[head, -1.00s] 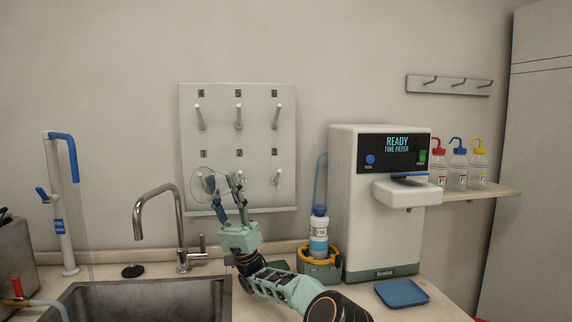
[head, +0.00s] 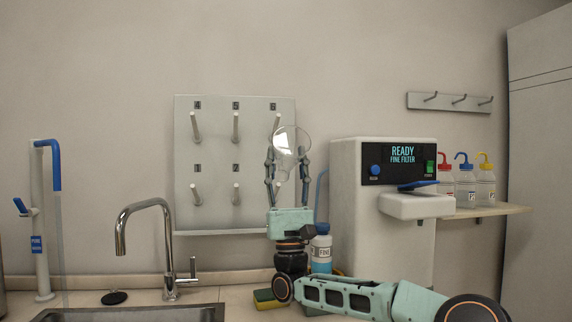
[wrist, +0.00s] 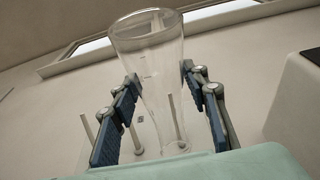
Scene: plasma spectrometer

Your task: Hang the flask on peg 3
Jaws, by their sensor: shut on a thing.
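The clear glass flask (head: 291,140) is held upright, its round wide part up and its narrow part down between the fingers of my gripper (head: 286,160). In the wrist view the flask (wrist: 148,45) stands between the two blue finger pads, wide end toward the top. My gripper is shut on it, in front of the right edge of the pale peg board (head: 215,150). Labels 4, 5, 6 run along the top row and 1, 2 show on the lower row.
The white filter machine (head: 345,200) stands close to the right of my gripper. A blue-capped bottle (head: 321,250) and a sponge (head: 266,299) are below. The tap (head: 122,235) and sink (head: 130,314) are at left. Open wall lies above the board.

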